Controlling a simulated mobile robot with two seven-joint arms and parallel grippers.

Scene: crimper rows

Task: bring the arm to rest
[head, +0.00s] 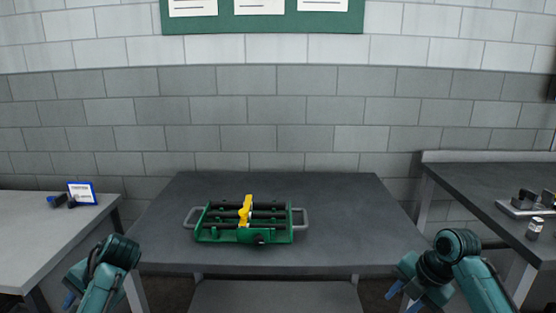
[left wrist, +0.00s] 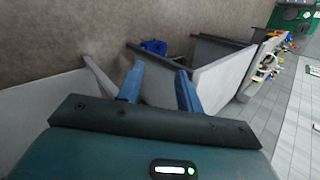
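My left gripper (left wrist: 158,75) shows in the left wrist view with its two blue fingers apart and nothing between them. In the head view my left arm hangs at the lower left, and the blue finger (head: 69,299) shows near the bottom edge. My right gripper (head: 403,297) is at the lower right of the head view, its blue fingers apart and pointing down-left, with nothing seen in them. Both grippers are in front of the middle table and touch nothing that I can see.
A green rack (head: 243,236) with dark bars, grey side handles and a yellow piece (head: 246,208) stands on the dark middle table (head: 345,215). A light table (head: 40,240) at left bears a blue-framed card (head: 82,193). The right bench (head: 480,180) bears a tray and a small jar (head: 535,228).

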